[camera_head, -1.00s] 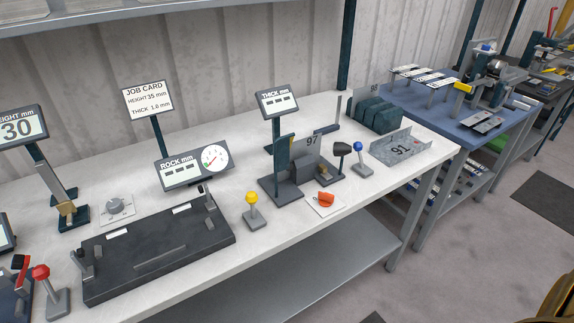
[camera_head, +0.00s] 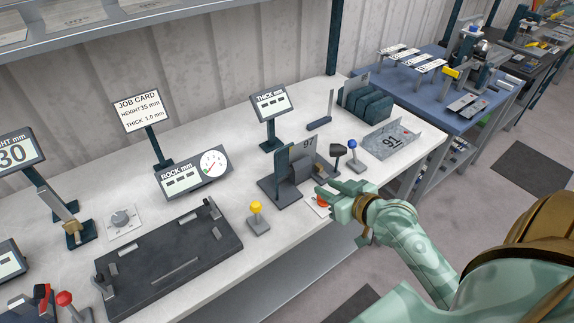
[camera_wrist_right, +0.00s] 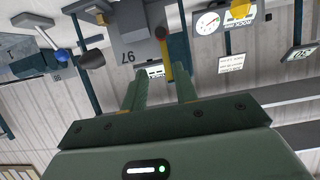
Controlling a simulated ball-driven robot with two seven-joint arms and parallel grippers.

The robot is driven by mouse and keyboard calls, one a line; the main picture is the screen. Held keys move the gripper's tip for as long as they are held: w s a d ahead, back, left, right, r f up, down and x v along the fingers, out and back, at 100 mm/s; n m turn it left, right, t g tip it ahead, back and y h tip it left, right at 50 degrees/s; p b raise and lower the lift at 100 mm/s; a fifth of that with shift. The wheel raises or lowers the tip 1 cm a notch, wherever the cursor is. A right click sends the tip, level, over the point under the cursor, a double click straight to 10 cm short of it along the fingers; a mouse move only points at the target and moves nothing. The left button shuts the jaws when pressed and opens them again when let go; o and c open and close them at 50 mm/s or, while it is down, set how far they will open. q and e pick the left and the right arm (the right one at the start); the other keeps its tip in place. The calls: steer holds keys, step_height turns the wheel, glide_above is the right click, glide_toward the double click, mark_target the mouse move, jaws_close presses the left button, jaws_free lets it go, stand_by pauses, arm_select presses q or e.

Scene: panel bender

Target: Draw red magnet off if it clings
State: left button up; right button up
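A red-orange piece (camera_head: 323,202), which looks like the red magnet, lies on a small white card at the bench front. It is partly covered by my right gripper (camera_head: 327,200), whose fingers are at it; I cannot tell if they touch it. In the right wrist view the fingers of my right gripper (camera_wrist_right: 162,88) stand apart with nothing visible held between them. Behind is a dark fixture (camera_head: 283,185) with a grey plate marked 97 (camera_head: 308,146), also in the right wrist view (camera_wrist_right: 127,45). My left gripper is not in view.
A yellow-knobbed lever (camera_head: 257,218) stands left of the fixture, with a blue-knobbed lever (camera_head: 353,155) and a grey tray marked 91 (camera_head: 391,138) to its right. A dark flat plate (camera_head: 165,262) fills the bench front left. A THICK display (camera_head: 269,102) stands behind.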

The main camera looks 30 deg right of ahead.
mark_target(289, 171)
steer(key=b+x, duration=0.1)
steer(key=x, duration=0.4)
steer(key=b+x, duration=0.1)
steer(key=x, duration=0.3)
steer(key=b+x, duration=0.1)
steer(key=x, duration=0.4)
steer(key=shift+w+a+f, duration=0.1)
steer(key=shift+w+f, duration=0.05)
steer(key=shift+f, duration=0.4)
steer(key=shift+w+a+f, duration=0.1)
steer(key=shift+w+f, duration=0.1)
steer(key=shift+w, duration=0.45)
